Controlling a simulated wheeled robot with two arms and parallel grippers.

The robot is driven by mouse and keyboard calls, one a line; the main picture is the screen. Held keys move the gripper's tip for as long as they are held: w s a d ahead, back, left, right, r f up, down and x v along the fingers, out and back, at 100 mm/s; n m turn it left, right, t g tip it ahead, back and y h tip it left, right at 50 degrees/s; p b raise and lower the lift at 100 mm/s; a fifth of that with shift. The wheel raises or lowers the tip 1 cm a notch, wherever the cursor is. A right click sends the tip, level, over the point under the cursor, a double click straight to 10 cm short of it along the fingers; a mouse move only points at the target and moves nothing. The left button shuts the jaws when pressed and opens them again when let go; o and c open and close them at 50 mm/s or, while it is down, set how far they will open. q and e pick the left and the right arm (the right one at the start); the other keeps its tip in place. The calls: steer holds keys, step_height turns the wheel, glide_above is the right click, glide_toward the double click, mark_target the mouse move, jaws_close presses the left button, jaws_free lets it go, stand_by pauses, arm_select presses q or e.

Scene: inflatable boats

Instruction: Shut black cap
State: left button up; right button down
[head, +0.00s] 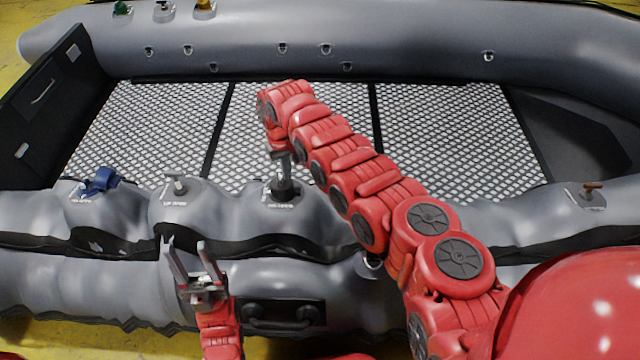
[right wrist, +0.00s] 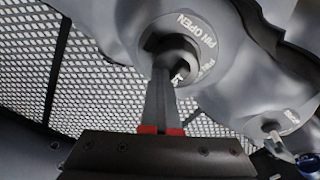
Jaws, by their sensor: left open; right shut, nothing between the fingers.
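The black cap (head: 283,190) sits on a round grey valve patch on the near tube of the boat, right of the tube's middle bulge. In the right wrist view the black cap (right wrist: 170,48) shows at the upper middle, with white lettering beside it reading "PIN OPEN". My right gripper (head: 281,157) points down just above the cap. In the right wrist view its fingers (right wrist: 163,76) are together and empty, with the tips over or against the cap; contact is unclear. The fingers partly hide the cap. My left gripper (head: 185,244) is open and empty in front of the near tube.
A grey-capped valve (head: 175,184) and a blue valve (head: 101,181) are left of the black cap. A brown-handled valve (head: 592,187) is far right. A black handle (head: 282,317) is on the tube's front. The patterned floor (head: 430,120) is clear.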

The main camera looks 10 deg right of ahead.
mark_target(281, 175)
steer(key=shift+s+a+f, duration=0.1)
steer(key=shift+s+a, duration=0.05)
steer(key=shift+a, duration=0.9)
steer(key=shift+a+r+p, duration=0.15)
steer(key=shift+r+p, duration=0.6)
steer(key=shift+p, duration=0.1)
steer(key=r+p, duration=0.1)
steer(key=w+r+p, duration=0.1)
steer(key=r, duration=0.1)
steer(key=shift+w+a+y+p, duration=0.15)
steer(key=shift+y+p, duration=0.15)
steer(key=shift+s+r+p, duration=0.2)
steer(key=shift+r+p, duration=0.3)
steer(key=shift+r, duration=0.15)
steer(key=shift+s+r+p, duration=0.2)
steer(key=shift+r+p, duration=0.3)
steer(key=shift+r, duration=0.1)
steer(key=shift+w+d+f, duration=0.1)
steer(key=shift+d, duration=0.25)
steer(key=shift+d+f, duration=0.1)
steer(key=shift+d, duration=0.05)
